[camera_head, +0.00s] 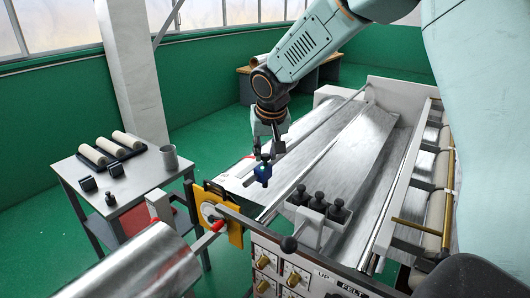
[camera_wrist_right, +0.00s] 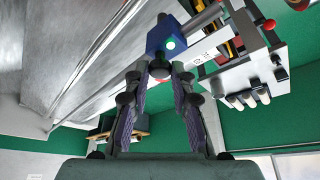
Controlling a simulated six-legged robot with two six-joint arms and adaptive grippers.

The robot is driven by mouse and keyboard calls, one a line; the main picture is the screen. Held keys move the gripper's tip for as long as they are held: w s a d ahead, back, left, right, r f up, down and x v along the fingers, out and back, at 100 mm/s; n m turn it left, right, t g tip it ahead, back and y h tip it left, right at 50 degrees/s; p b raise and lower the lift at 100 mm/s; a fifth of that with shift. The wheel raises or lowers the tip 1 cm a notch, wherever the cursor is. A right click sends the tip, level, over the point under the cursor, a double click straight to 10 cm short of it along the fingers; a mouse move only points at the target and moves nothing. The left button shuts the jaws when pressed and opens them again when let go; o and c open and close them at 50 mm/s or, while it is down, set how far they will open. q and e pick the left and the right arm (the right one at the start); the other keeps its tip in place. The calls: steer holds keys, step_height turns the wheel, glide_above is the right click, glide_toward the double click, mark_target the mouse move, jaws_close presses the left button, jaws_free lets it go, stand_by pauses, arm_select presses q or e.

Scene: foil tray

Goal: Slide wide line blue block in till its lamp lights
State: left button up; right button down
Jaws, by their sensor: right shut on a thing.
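The blue block (camera_head: 263,172) is at the near left end of the foil machine, close to a long metal rail. It also shows in the right wrist view (camera_wrist_right: 166,32), with a dark round knob (camera_wrist_right: 159,70) on its near side. Whether the block is fully seated is hidden. My left gripper is not in view.
Black knobs (camera_head: 319,202) stand on a bracket right of the block. A yellow plate (camera_head: 234,229) and red-tipped lever (camera_head: 217,225) are nearby, with a foil roll (camera_head: 140,268) in front.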

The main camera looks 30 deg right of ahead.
steer(key=shift+f, duration=0.15)
steer(key=shift+s+a, duration=0.1)
steer(key=c, duration=1.3)
jaws_free()
steer(key=shift+a, duration=0.1)
steer(key=shift+o, duration=0.8)
steer(key=shift+r, duration=0.2)
